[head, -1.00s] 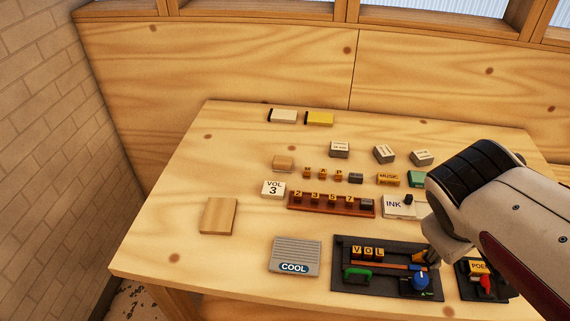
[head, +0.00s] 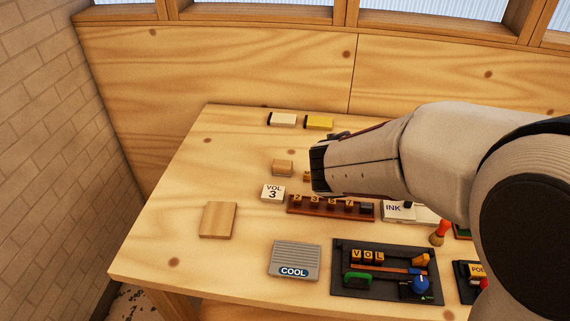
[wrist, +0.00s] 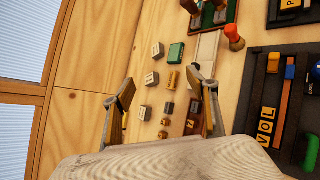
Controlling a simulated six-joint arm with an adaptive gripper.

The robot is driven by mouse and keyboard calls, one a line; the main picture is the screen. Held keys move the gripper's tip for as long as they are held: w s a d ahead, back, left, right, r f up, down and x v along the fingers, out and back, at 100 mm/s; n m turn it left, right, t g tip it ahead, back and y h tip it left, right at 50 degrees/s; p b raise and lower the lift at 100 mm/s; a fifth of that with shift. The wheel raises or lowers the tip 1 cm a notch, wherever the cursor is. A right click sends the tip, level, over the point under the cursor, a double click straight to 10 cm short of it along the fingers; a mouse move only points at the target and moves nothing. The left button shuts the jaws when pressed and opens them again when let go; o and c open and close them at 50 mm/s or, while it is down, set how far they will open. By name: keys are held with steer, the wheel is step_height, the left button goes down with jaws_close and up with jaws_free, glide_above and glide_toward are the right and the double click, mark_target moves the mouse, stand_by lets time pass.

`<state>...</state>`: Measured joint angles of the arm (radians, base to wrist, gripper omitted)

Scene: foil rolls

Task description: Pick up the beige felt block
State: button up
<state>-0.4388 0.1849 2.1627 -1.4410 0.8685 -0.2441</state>
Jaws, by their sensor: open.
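Two things in the head view could be the beige felt block, and I cannot tell which by material. A small tan block (head: 283,167) lies on the left half of the table, above the VOL 3 block. A cream block with a dark end (head: 283,119) lies near the back edge. My gripper (wrist: 163,108) is open in the wrist view, its fingers spread above several small letter blocks with nothing held. Neither candidate is clearly visible in the wrist view.
A yellow block (head: 319,122) lies beside the cream one. A dark tray (head: 340,280) is at front. The table's left side is mostly clear.

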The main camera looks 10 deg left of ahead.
steer(key=w+a+f+n+t+y, duration=0.1)
steer(key=w+a+f+n+t, duration=0.15)
steer(key=w+a+n, duration=0.35)
steer(key=n+t+y, duration=0.2)
steer(key=n+y, duration=0.4)
steer(key=n, duration=0.4)
glide_toward(282, 164)
steer(key=x, duration=0.2)
steer(key=shift+w+a, duration=0.3)
steer(key=shift+x, duration=1.35)
steer(key=shift+d, duration=0.1)
steer(key=shift+d+x, duration=0.15)
steer(key=shift+x, duration=1.1)
steer(key=shift+d+x, duration=0.1)
steer(key=shift+x, duration=1.2)
steer(key=shift+f, duration=0.15)
